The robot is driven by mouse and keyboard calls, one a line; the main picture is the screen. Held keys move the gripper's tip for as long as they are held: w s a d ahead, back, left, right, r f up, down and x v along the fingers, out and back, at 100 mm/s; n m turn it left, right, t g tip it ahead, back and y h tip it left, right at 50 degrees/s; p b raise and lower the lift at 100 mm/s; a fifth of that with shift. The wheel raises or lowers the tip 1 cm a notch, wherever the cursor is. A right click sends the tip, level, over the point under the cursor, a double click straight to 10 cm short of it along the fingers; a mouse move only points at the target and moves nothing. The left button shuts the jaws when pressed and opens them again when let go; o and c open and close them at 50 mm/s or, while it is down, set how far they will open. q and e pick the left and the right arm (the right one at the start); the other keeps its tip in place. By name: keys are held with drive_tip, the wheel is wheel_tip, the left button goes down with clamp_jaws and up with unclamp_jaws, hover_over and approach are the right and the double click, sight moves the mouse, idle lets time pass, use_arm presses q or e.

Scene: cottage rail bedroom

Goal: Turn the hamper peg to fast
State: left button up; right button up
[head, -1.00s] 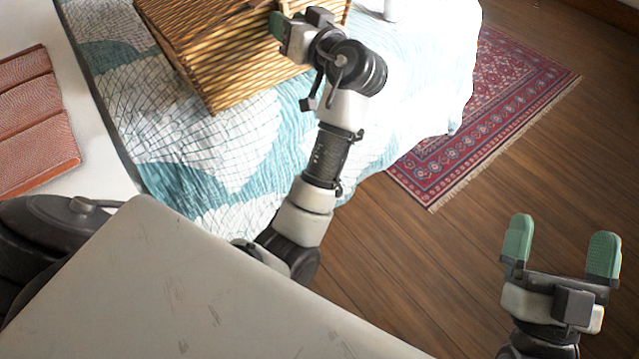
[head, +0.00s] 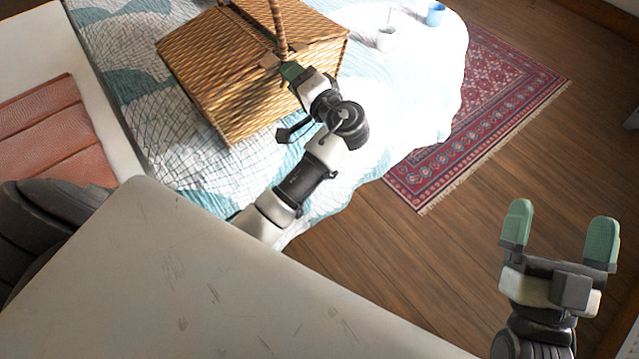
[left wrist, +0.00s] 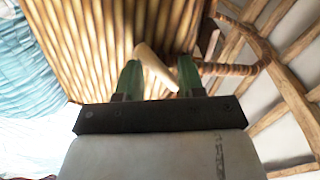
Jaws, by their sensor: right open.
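The wicker hamper (head: 215,75) sits on the bed, its lid closed and its handle upright. My left gripper (head: 292,72) is at the hamper's front face, near the lid edge. In the left wrist view, a slanted tan peg (left wrist: 152,62) shows between the two green fingertips of this gripper (left wrist: 159,78). Its lower end is close to the right finger; I cannot tell whether the fingers press on it. The head view hides the peg behind the gripper. My right gripper (head: 560,242) is open and empty over the floor at the right.
A red rug (head: 470,130) lies on the wooden floor. A reddish-brown padded item (head: 50,135) lies at the left.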

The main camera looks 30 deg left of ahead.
use_arm(q)
drive_tip(key=b+v, duration=0.1)
drive_tip(key=v, duration=1)
wheel_tip(320, 180, down, 15)
drive_tip(key=w+m+t+h+p, duration=0.2)
drive_tip(key=m+h+p, duration=0.2)
drive_tip(key=m+h, duration=0.25)
drive_tip(key=s+f+g+h+p, duration=0.1)
drive_tip(key=s+f+h, duration=0.1)
drive_tip(key=s+f, duration=0.2)
drive_tip(key=s+d+f+m+g+h+p, duration=0.1)
drive_tip(key=s+f, duration=0.3)
drive_tip(key=f, duration=0.7)
drive_tip(key=shift+s+d+f+g+h+p, duration=0.2)
drive_tip(key=shift+s+g+h+p, duration=0.2)
drive_tip(key=shift+h+p, duration=0.4)
use_arm(e)
wheel_tip(320, 180, up, 8)
drive_tip(key=shift+f, duration=0.2)
use_arm(q)
drive_tip(key=shift+m, duration=0.25)
use_arm(e)
drive_tip(key=shift+w+f, duration=0.1)
